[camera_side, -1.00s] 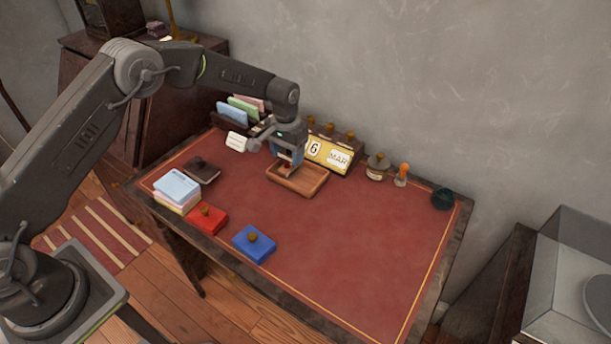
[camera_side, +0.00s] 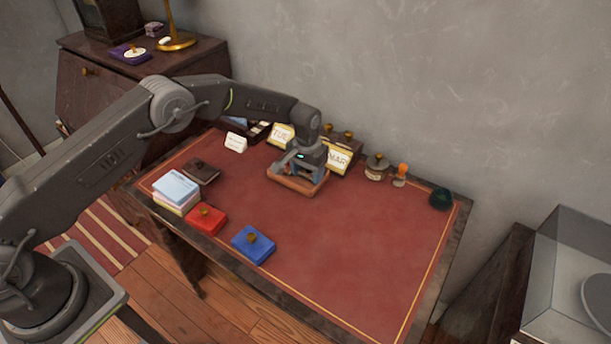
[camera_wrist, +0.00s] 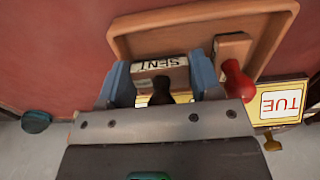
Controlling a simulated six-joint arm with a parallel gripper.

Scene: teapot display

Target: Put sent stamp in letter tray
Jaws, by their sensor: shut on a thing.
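My gripper (camera_side: 300,172) is low over the wooden letter tray (camera_side: 292,186) in the side view, largely covering it. In the wrist view, the gripper (camera_wrist: 160,75) is shut on the sent stamp, which has a dark handle (camera_wrist: 160,92) and a face label reading SENT (camera_wrist: 160,63). The stamp is at the tray's near part in that view; whether it touches the tray floor cannot be told. The tray's rim (camera_wrist: 190,19) shows beyond it. A red-handled stamp (camera_wrist: 234,78) on a wooden block stands in the tray, right of the gripper. The sent stamp is hidden in the side view.
A calendar (camera_side: 339,158) stands close behind the tray. A stamp rack (camera_side: 376,166), an orange-handled item (camera_side: 402,172) and a green inkwell (camera_side: 441,198) are to the right. Red (camera_side: 207,217) and blue (camera_side: 254,243) pads lie in front.

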